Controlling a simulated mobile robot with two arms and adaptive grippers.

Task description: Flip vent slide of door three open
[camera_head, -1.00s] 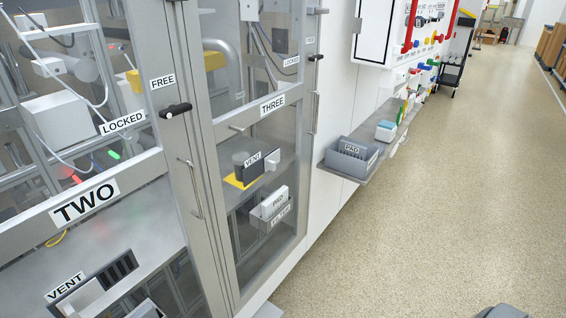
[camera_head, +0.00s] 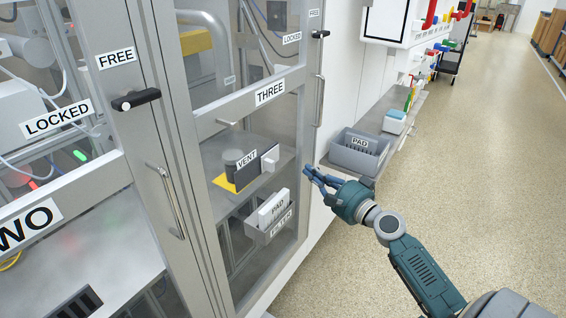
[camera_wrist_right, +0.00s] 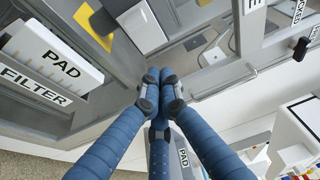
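Door three (camera_head: 250,105) is a framed clear door with a THREE label. Its vent slide (camera_head: 268,163) has a dark VENT-labelled plate and a pale block at its right end, over a yellow patch. In the right wrist view a white block (camera_wrist_right: 143,27) beside a dark plate, apparently the vent slide, lies ahead of the fingers. My right gripper (camera_head: 312,174) is just right of door three's frame, apart from the slide. In the right wrist view its blue fingertips (camera_wrist_right: 160,82) are drawn together with nothing between them. My left gripper is out of view.
Below the vent sits a FILTER holder (camera_head: 270,232) with a white PAD (camera_head: 273,207). A grey PAD bin (camera_head: 358,152) stands on the side shelf, close behind my right gripper. Door handles (camera_head: 320,100) stick out. The floor at right is clear.

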